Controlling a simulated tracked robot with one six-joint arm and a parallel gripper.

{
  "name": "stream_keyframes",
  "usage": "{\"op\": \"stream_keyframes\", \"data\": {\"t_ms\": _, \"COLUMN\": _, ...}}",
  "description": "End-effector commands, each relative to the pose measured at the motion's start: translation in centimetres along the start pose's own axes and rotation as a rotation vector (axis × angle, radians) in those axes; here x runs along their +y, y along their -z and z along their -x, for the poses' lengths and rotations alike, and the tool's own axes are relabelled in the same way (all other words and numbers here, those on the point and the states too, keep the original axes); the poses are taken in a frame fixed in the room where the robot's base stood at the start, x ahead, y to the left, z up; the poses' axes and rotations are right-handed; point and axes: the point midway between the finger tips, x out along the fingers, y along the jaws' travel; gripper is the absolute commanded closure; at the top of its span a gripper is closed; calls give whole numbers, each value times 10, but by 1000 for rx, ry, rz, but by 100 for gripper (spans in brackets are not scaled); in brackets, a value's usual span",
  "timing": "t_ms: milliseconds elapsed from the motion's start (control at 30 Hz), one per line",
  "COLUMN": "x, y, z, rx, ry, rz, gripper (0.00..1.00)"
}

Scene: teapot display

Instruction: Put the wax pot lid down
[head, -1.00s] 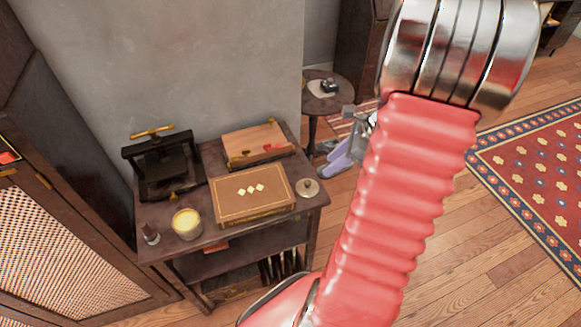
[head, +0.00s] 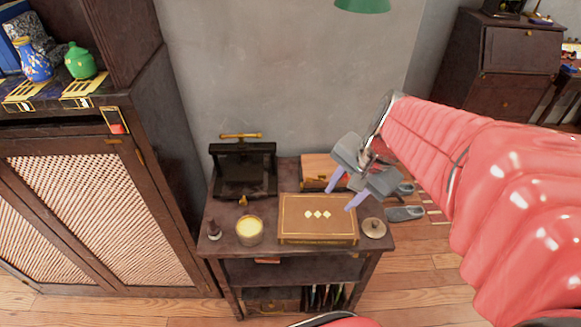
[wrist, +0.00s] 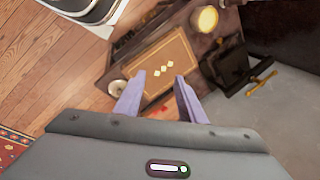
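The wax pot lid (head: 374,228), a round beige disc with a small knob, lies on the right front corner of the dark wooden stand (head: 275,272). It also shows in the wrist view (wrist: 117,88), left of the fingers. The wax pot (head: 250,231), with yellow wax showing uncovered, stands left of the brown gilt-edged box (head: 317,232). My gripper (head: 341,199) is open and empty, its purple fingers apart above the box's right part. In the wrist view the box shows beyond and between the fingers (wrist: 158,84).
A black press with a brass handle (head: 243,170) stands at the back left. A small dark bottle (head: 213,229) is at the left front. A wooden case (head: 322,170) lies behind the box.

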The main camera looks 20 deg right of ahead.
Motion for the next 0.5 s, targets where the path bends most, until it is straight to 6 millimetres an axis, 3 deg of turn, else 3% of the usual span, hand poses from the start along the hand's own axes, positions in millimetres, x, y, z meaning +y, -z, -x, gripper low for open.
{"op": "stream_keyframes", "data": {"t_ms": 200, "x": -15, "y": -48, "z": 24, "rx": 72, "ry": 0, "rz": 392, "gripper": 64}}
{"op": "stream_keyframes", "data": {"t_ms": 500, "x": -18, "y": -101, "z": 53, "rx": 185, "ry": 2, "rz": 894, "gripper": 64}}
